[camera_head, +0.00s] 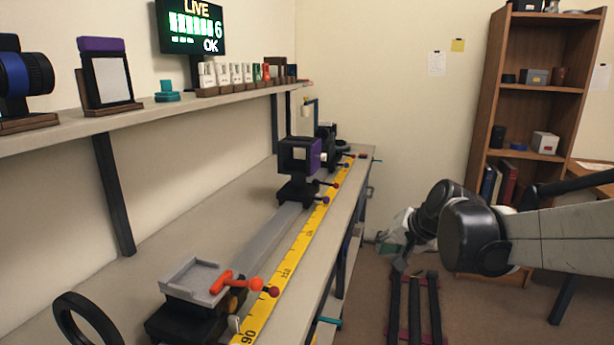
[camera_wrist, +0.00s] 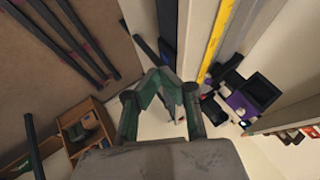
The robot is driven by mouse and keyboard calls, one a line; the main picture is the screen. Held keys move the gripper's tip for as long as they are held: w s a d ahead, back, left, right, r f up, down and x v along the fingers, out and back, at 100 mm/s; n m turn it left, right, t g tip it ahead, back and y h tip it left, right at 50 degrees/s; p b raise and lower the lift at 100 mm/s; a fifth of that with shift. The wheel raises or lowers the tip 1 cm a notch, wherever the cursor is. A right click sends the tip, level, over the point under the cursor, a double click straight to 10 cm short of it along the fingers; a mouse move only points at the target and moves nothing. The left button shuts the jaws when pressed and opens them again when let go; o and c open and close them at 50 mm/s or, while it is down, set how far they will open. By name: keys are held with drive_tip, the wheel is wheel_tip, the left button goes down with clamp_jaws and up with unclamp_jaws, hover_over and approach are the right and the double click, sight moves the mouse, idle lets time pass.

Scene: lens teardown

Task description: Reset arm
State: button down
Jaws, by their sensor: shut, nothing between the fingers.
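My gripper (camera_wrist: 164,84) is in the middle of the wrist view, its fingers closed together with nothing between them. In the head view my arm reaches in from the right, and its end hangs over the floor to the right of the bench (camera_head: 128,252). The gripper's fingers are hard to make out there. It is apart from the bench and the things on it.
An optical rail (camera_head: 258,243) with a yellow scale (camera_head: 287,267) runs along the bench. A purple-and-black holder (camera_head: 300,157) stands on it; an empty carriage (camera_head: 195,280) is nearer. A bookcase (camera_head: 542,108) stands behind my arm. Dark rails (camera_head: 414,310) lie on the floor.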

drive_tip(key=s+d+f+n+h, duration=0.2)
drive_tip(key=s+n+h, duration=0.25)
drive_tip(key=s, duration=2.35)
wheel_tip(320, 180, up, 13)
drive_tip(key=p, duration=1.3)
drive_tip(key=shift+w+y, duration=0.35)
drive_tip(key=shift+y, duration=0.1)
drive_tip(key=shift+d+r, duration=0.1)
